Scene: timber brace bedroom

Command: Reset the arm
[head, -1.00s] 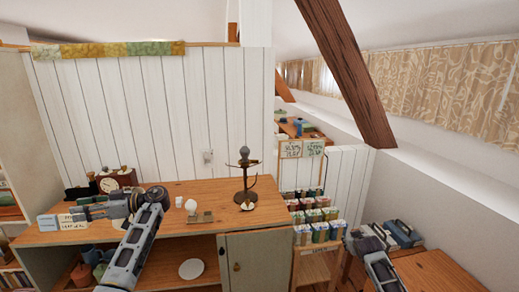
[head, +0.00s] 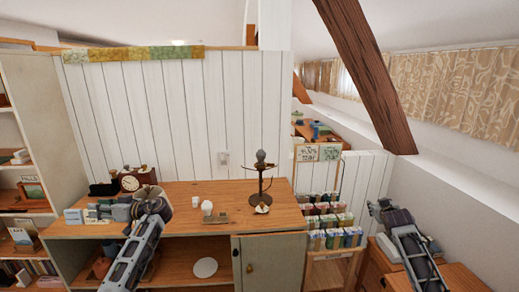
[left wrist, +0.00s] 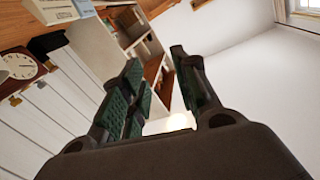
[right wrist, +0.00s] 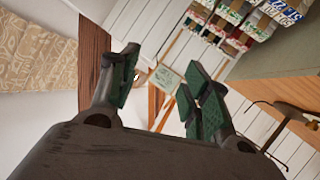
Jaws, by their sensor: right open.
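My left gripper (head: 98,211) is over the left end of the wooden desk top, pointing left. In the left wrist view its green-padded fingers (left wrist: 160,88) stand apart with nothing between them, so it is open. My right gripper (head: 378,206) is at the right, above the low wooden furniture and pointing up and away. In the right wrist view its fingers (right wrist: 160,92) are spread wide and empty. The task names no object, and neither gripper holds anything.
The desk (head: 215,222) carries a clock (head: 130,183), white cups (head: 206,207) and a dark stand (head: 261,185). A rack of small boxes (head: 330,238) stands right of it. A slanted timber beam (head: 370,75) crosses at right. Shelves (head: 22,170) stand at left.

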